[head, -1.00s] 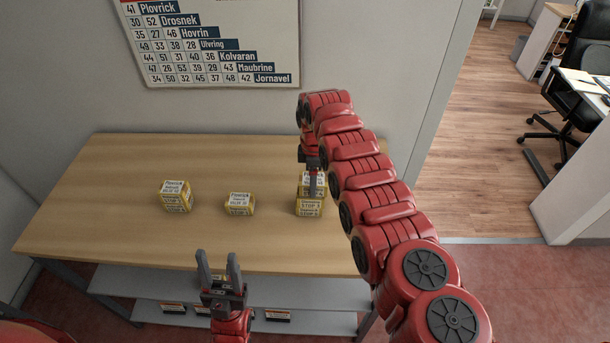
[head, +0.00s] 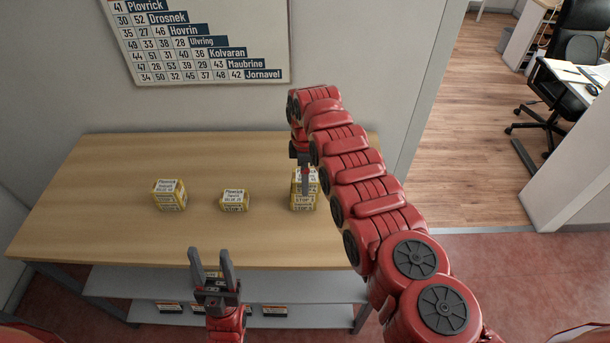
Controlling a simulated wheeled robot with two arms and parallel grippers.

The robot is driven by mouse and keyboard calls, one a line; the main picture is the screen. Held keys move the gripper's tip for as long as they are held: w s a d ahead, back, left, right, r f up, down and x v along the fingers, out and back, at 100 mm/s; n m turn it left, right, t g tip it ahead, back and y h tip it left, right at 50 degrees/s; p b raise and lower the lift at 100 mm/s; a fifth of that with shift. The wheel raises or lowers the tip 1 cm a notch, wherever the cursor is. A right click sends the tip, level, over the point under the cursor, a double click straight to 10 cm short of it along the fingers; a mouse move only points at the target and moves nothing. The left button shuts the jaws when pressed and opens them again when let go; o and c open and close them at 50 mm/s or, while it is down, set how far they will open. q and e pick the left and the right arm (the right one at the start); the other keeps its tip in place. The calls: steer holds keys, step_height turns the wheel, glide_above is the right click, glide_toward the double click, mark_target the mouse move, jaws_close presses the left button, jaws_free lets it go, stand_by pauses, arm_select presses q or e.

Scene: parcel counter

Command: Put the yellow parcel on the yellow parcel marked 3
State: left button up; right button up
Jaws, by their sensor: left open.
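On the wooden counter (head: 100,218) at the right, a yellow parcel (head: 311,187) with a white label sits on, or just at the top of, a lower yellow parcel (head: 303,205) marked with a STOP label. The digits are too small to read surely. My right gripper (head: 304,185) points down at the upper parcel, one finger in front of it. Whether it grips the parcel is hidden. My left gripper (head: 210,262) is open and empty, fingers up, in front of the counter's near edge.
Two more yellow parcels, a small one (head: 235,201) and a taller one (head: 170,195), stand to the left on the counter. A lower grey shelf (head: 270,288) is below. A numbered wall chart (head: 205,40) hangs behind. Counter space at the left and back is clear.

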steer(key=shift+r, duration=0.35)
step_height(320, 180, up, 11)
steer(key=b, duration=0.2)
